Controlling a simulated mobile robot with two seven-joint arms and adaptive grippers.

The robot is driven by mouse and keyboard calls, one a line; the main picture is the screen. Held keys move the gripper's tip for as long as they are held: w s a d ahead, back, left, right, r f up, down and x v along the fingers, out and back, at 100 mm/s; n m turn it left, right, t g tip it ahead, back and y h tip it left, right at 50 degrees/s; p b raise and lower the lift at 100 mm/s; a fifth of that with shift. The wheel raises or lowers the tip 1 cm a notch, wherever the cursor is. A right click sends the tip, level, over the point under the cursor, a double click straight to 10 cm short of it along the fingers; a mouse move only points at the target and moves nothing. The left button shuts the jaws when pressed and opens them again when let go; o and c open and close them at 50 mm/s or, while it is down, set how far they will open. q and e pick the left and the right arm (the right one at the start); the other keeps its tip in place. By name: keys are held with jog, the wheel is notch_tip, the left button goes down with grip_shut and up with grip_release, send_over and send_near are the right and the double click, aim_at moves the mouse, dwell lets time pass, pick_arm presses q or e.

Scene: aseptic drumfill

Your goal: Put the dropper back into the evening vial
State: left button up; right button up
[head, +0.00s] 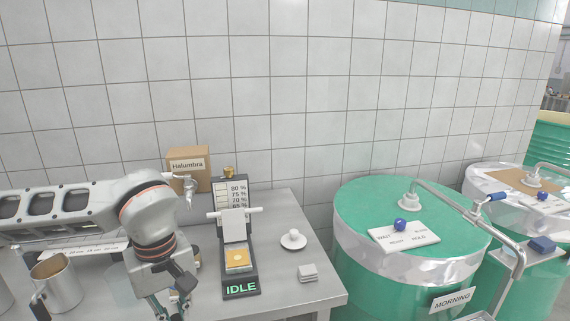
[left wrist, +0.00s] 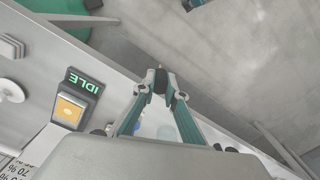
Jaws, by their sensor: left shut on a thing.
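My left gripper (head: 172,304) is over the front part of the steel bench in the head view, its lower end close to the picture's bottom edge. In the left wrist view the fingertips of the left gripper (left wrist: 160,86) are closed together on a small dark thing (left wrist: 159,70), of which only a narrow end shows; it appears to be the dropper. The evening vial cannot be made out in either view. Small bluish shapes (left wrist: 166,131) show between the finger links in the left wrist view, too unclear to name. My right gripper is not in view.
A device reading IDLE (head: 240,289) stands on the steel bench (head: 305,205). Near it are a white knobbed piece (head: 292,240) and a grey stack (head: 308,273). A metal jug (head: 55,285) is left, a Halumbra box (head: 189,166) behind. Green drums (head: 375,205) stand right.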

pick_arm(q)
jog(key=shift+w+a+f+m, duration=0.2)
jog(key=shift+a+f+m, duration=0.45)
jog(key=shift+m, duration=0.6)
jog(key=shift+w+a+f+m, duration=0.25)
jog(key=shift+a+f+m, duration=0.25)
jog(key=shift+a+m, duration=0.5)
jog(key=shift+w+a+f+m, duration=0.2)
jog(key=shift+a+f+m, duration=0.35)
jog(key=shift+m, duration=0.9)
